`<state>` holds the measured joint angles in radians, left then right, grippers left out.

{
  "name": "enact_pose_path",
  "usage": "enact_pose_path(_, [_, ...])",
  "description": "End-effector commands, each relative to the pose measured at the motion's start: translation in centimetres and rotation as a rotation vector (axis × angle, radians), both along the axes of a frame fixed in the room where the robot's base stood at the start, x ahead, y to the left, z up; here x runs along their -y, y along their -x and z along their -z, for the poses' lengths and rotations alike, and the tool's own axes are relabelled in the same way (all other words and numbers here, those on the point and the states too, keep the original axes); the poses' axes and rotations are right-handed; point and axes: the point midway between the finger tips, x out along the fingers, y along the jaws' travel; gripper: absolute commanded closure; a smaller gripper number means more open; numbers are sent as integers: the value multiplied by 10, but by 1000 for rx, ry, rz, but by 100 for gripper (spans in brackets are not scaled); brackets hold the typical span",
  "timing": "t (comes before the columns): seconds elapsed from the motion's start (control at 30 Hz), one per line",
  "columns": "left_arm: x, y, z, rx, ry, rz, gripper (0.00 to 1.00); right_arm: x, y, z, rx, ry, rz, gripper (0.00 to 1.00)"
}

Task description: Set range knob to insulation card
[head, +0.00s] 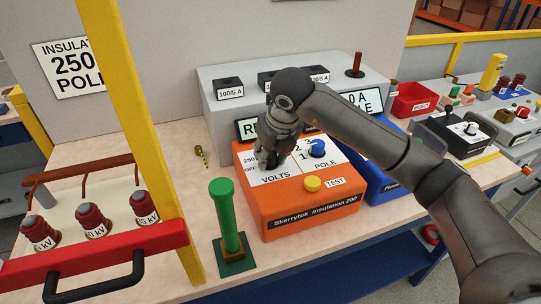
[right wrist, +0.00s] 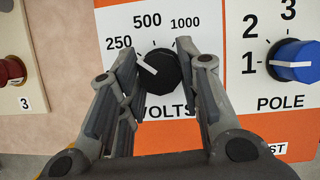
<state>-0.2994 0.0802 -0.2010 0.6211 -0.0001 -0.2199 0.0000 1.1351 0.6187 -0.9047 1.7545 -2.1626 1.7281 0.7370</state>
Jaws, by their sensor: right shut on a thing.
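The orange insulation tester (head: 312,215) sits on the bench. Its black range knob (right wrist: 160,72), marked VOLTS, shows in the right wrist view with its white pointer up and left toward the 250 mark. My right gripper (head: 270,160) reaches down over the knob and hides it in the head view. In the right wrist view its fingers (right wrist: 160,85) are on both sides of the knob, shut on it. The insulation card (head: 75,70) on the wall at upper left reads 250 and POLE, partly hidden by a yellow post. My left gripper is not in view.
The blue POLE knob (right wrist: 293,60) points at 1. A red-railed frame (head: 95,270) with a yellow post fills the left.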

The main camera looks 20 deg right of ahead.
Motion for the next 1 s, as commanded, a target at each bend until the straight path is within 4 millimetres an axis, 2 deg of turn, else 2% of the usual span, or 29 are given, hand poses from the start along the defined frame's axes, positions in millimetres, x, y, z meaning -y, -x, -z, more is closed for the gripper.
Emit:
enact_pose_path(0.37, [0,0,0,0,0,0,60,0,-1,-2,3,0,5,91])
enact_pose_path(0.4, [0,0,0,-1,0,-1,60,0,-1,-2,3,0,5,65])
enact_pose_path(0.57, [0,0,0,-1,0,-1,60,0,-1,-1,2,0,5,46])
enact_pose_path(0.87, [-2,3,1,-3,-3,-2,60,0,0,-1,1,0,4,46])
enact_pose_path(1.0, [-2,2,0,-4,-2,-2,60,1,4,-12,3,-1,4,46])
